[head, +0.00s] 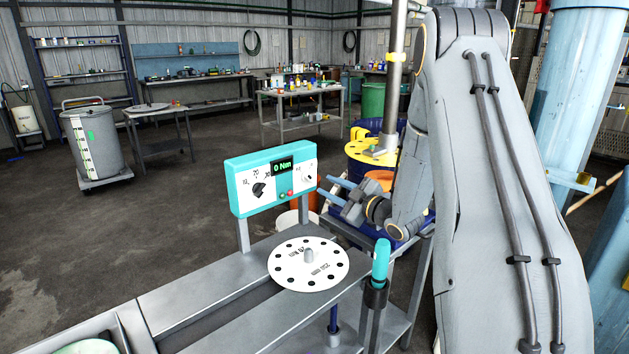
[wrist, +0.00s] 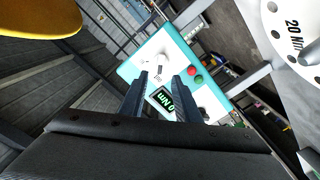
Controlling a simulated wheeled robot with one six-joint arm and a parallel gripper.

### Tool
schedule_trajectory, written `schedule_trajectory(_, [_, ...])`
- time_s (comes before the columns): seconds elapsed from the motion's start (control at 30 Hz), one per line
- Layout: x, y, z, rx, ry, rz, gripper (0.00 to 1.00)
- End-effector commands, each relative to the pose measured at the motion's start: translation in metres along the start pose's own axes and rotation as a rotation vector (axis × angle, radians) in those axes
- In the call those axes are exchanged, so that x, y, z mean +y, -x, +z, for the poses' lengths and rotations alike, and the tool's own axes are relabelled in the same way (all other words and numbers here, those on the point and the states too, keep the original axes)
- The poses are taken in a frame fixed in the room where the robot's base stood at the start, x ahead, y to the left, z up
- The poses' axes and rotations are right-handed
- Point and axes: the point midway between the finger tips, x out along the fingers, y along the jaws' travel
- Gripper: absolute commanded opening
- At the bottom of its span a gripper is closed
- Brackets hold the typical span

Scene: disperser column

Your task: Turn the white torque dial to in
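The white torque dial (head: 307,178) is on the right part of a teal control box's white face. It also shows in the wrist view (wrist: 157,67), just beyond and between my fingertips. Its small labels are too small to read surely. My gripper (head: 326,188) is open, in front of the box's right end, with its fingers pointing at it. In the wrist view my gripper (wrist: 161,78) has a clear gap between its fingers, with nothing held. The box's display (head: 281,167) reads 0 Nm.
A black dial (head: 259,189) marked 10, 20 and 30 is on the box's left. Red (head: 291,193) and green buttons sit between the dials. A white disc with holes (head: 286,270) lies on the bench below. A teal-handled tool (head: 380,260) stands upright at the bench's right edge.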

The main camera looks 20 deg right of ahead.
Motion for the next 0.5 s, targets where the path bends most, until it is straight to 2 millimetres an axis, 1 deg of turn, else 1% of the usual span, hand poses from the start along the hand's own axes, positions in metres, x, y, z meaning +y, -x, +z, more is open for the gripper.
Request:
schedule_trajectory(0.3, [-0.001, -0.047, -0.002, -0.001, -0.001, -0.003, 0.3])
schedule_trajectory(0.4, [0.0, -0.059, -0.002, 0.0, -0.001, -0.002, 0.3])
schedule_trajectory(0.5, [-0.001, -0.067, -0.001, -0.002, -0.001, -0.002, 0.3])
